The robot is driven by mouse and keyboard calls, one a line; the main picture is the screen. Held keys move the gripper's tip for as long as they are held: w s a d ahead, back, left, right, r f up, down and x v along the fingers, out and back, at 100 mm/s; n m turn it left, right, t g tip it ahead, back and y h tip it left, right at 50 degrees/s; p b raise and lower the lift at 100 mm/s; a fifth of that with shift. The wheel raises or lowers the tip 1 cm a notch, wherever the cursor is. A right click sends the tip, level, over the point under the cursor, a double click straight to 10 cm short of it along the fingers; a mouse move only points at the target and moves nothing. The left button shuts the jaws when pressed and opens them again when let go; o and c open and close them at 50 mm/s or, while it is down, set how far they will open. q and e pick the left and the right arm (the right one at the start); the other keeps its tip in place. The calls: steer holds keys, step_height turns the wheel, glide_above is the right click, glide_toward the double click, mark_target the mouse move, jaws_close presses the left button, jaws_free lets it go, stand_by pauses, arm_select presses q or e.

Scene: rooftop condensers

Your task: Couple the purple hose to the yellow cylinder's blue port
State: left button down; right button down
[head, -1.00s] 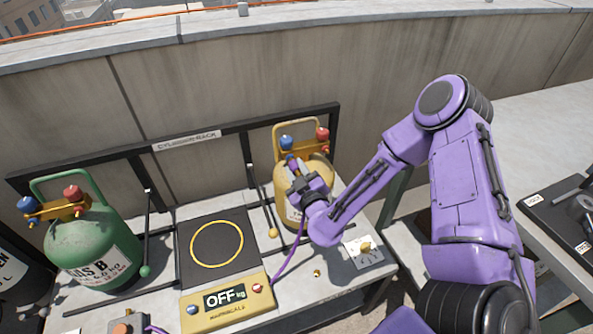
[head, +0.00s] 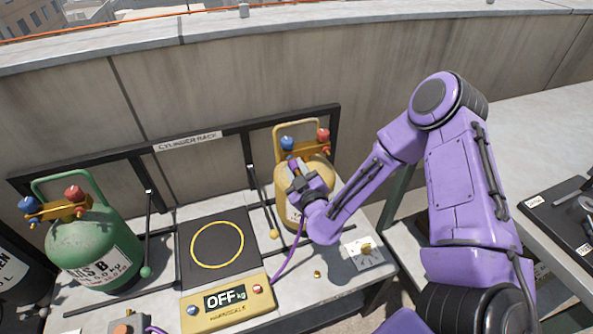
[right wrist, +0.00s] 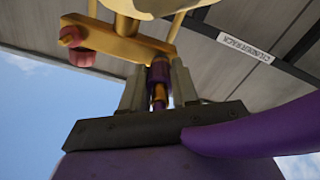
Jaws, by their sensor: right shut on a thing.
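The yellow cylinder (head: 318,168) stands upright at the rack's right end, with a blue knob (head: 287,143) and a red knob (head: 323,135) on its yellow valve bar (right wrist: 118,42). My right gripper (head: 296,169) is in front of its upper left side, below the blue knob. It is shut on the end of the purple hose (right wrist: 157,73), which points at the valve bar. The hose (head: 288,262) hangs from the gripper toward the scale. The blue port is hidden by the gripper and hose end, so I cannot tell whether they touch. My left gripper is out of view.
A green cylinder (head: 92,250) with blue and red knobs stands at left. Between the cylinders lies a dark scale plate (head: 190,270) with a yellow ring, behind a display reading OFF (head: 226,298). The dark rack (head: 235,127) runs behind. A switch plate (head: 363,253) lies at right.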

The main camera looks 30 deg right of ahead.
steer(key=shift+w, duration=0.15)
steer(key=c, duration=0.8)
jaws_free()
steer(key=b+v, duration=0.1)
steer(key=v, duration=0.6)
steer(key=shift+s+b, duration=0.3)
steer(key=shift+b, duration=0.05)
